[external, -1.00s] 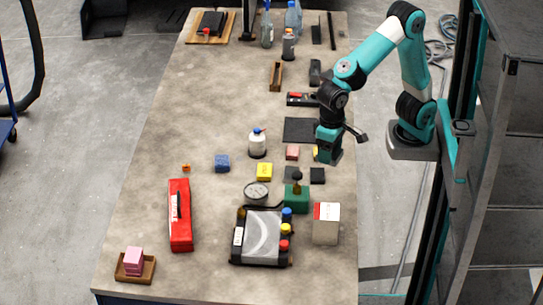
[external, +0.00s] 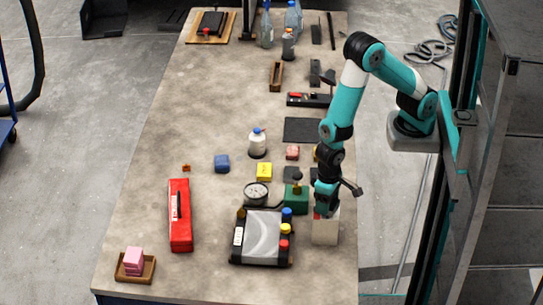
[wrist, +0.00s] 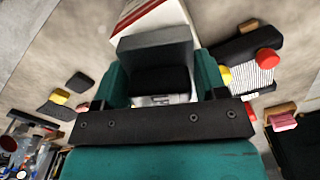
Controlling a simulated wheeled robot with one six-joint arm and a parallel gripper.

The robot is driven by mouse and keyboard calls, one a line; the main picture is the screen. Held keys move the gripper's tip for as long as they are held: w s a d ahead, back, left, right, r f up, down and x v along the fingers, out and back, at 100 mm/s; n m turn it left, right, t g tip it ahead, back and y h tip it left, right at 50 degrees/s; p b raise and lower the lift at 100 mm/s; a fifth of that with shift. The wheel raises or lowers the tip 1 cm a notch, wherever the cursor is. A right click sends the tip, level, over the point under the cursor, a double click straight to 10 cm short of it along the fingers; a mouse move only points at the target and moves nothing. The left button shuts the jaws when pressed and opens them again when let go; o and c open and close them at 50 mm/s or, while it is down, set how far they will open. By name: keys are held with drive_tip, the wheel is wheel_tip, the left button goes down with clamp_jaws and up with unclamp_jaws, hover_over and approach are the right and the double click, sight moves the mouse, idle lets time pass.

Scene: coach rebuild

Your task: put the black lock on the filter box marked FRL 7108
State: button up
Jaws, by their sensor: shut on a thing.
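My gripper (external: 327,208) is over the grey-beige box with a red and white top (external: 325,232), at the right front of the table. Its teal fingers (wrist: 160,82) are shut on a black block, which looks like the lock (wrist: 155,48). In the external view the gripper hides the held block and much of the box top. In the wrist view the red and white box top (wrist: 148,12) shows just beyond the block. I cannot tell whether block and box touch. The box marking is not readable, so I cannot confirm FRL 7108.
Left of the box are a green block with a black knob (external: 297,198) and a black device with coloured caps (external: 262,238). A gauge (external: 257,193) and a red case (external: 180,215) lie further left. Small blocks and a black mat (external: 302,130) are behind. The table's right edge is close.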

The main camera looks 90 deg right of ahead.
drive_tip(key=shift+f, duration=0.5)
drive_tip(key=shift+f, duration=0.1)
drive_tip(key=o, duration=1.1)
wheel_tip(320, 180, up, 12)
drive_tip(key=b, duration=0.3)
drive_tip(key=shift+d+r, duration=0.1)
drive_tip(key=shift+r, duration=0.15)
drive_tip(key=s+d+r+n+y, duration=0.1)
drive_tip(key=s+d+r+n, duration=0.1)
drive_tip(key=s+r+n, duration=0.1)
drive_tip(key=s+d+r+n+y, duration=0.1)
drive_tip(key=s+d+r+n, duration=0.2)
drive_tip(key=n, duration=0.2)
drive_tip(key=s+d+r+n+y, duration=0.2)
drive_tip(key=s+d+r+n, duration=0.1)
drive_tip(key=s+r, duration=0.1)
drive_tip(key=shift+d+n, duration=0.1)
drive_tip(key=shift+n, duration=0.3)
